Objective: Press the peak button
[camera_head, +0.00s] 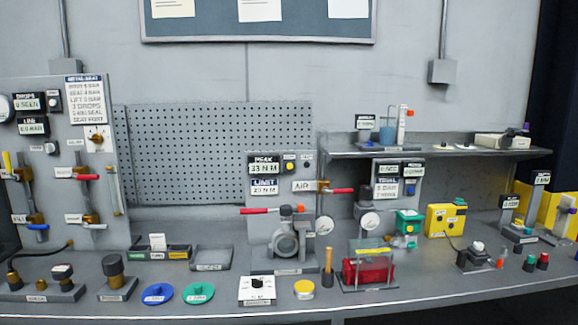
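A grey upright panel stands at mid-bench. It carries a display labelled PEAK (264,164) and, below it, a display labelled LIMIT (264,186). Both show a number followed by N M; the digits are too small to read surely. A small round yellow button (290,167) sits just right of the PEAK display. A smaller fitting (307,166) is right of that button; I cannot tell what it is. Which of these is the peak button is not readable from its own label. Neither of my grippers is in view.
Red-handled levers (258,210) stick out from the panel's sides. Below is a grey round machine (285,243). A shelf (440,149) juts out at right.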

